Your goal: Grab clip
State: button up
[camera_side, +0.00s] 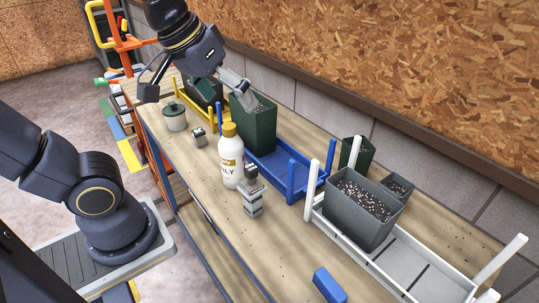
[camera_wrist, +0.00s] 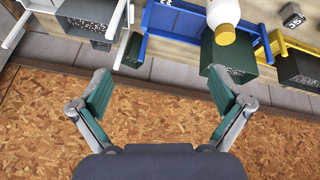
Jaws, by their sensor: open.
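No thing can be told for certain as the clip. A small grey device with a dark top (camera_side: 252,200) stands on the bench in front of the white bottle (camera_side: 230,168) in the side view; I cannot tell whether it is the clip. My gripper (camera_side: 200,95) is above the far part of the bench, near the dark green pot (camera_side: 258,130). In the wrist view my gripper (camera_wrist: 160,85) has its green-padded fingers wide apart with nothing between them. Its right finger overlaps the green pot (camera_wrist: 228,65) in the picture; contact cannot be told.
A blue rack (camera_side: 290,172), a yellow rack (camera_side: 190,112) and a white rack (camera_side: 425,275) line the wall side. A grey planter of soil (camera_side: 355,215) stands in the white rack. A small grey cube (camera_side: 199,137), a lidded jar (camera_side: 174,117) and a blue block (camera_side: 328,285) are near the front edge.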

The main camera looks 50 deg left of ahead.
jog(key=w+d+g, duration=0.2)
jog(key=w+d, duration=0.3)
jog(key=d, duration=0.1)
jog(key=m+g, duration=0.3)
jog(key=m, duration=0.1)
send_over(331, 284)
notch_tip(331, 284, down, 14)
jog(key=f, duration=1)
jog(key=shift+w+a, duration=0.1)
jog(key=shift+w, duration=0.2)
jog(key=shift+s+f, duration=0.15)
jog(key=shift+f, duration=1.35)
jog(key=shift+s+f, duration=0.15)
jog(key=shift+f, duration=1.3)
jog(key=c, duration=0.8)
